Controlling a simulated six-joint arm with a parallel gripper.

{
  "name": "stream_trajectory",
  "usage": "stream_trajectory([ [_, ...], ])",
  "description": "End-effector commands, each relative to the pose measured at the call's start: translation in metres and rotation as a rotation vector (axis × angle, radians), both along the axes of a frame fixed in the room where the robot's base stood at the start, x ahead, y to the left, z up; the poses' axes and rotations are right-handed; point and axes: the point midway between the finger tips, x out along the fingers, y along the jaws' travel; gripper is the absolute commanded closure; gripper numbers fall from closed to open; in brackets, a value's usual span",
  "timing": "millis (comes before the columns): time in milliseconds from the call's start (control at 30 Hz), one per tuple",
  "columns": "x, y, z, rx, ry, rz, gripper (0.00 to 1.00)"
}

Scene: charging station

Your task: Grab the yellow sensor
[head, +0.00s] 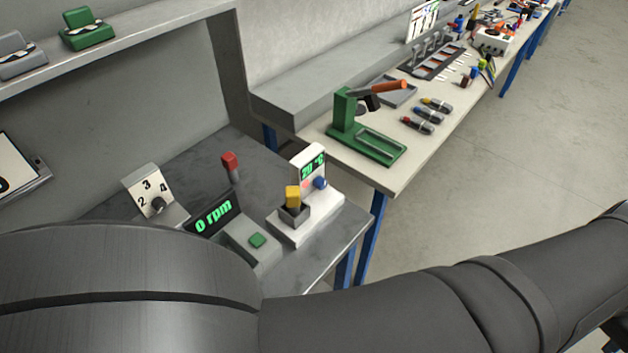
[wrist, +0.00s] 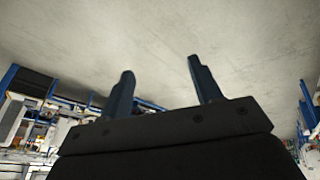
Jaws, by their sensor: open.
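The yellow sensor (head: 293,195) is a small yellow block. It stands upright in a dark square holder (head: 294,214) on a white device (head: 310,228) with a green display and a blue knob, on the grey table in the head view. My gripper (wrist: 160,82) shows in the wrist view with its two dark fingers apart and nothing between them. It points at bare, pale floor or wall, and the sensor is not seen there. In the head view my dark arm crosses the foreground, and the gripper itself is out of that picture.
A box with a "0 rpm" display (head: 213,214) and green button stands left of the white device. Behind it rises a red-topped post (head: 230,164). A numbered dial (head: 150,190) is further left. A green press (head: 365,137) stands on the bench behind. Open floor lies right.

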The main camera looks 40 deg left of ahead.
Motion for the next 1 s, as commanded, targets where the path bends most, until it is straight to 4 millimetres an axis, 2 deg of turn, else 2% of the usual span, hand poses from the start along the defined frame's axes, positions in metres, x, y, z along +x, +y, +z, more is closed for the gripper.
stream_trajectory([
  [33,-0.010,-0.009,-0.011,-0.019,0.116,0.004,0.42],
  [100,-0.025,-0.021,-0.019,-0.057,0.262,0.008,0.42],
  [200,-0.038,-0.035,-0.024,-0.113,0.442,0.019,0.42],
  [267,-0.036,-0.038,-0.023,-0.147,0.526,0.042,0.42],
  [367,-0.012,-0.027,-0.019,-0.168,0.546,0.103,0.42],
  [567,0.042,0.022,-0.014,-0.150,0.489,0.242,0.42],
  [667,0.068,0.056,-0.012,-0.135,0.462,0.322,0.42],
  [800,0.098,0.110,-0.008,-0.110,0.427,0.437,0.42],
  [867,0.108,0.135,-0.006,-0.099,0.416,0.488,0.42],
  [1000,0.123,0.198,-0.003,-0.068,0.393,0.603,0.42],
])
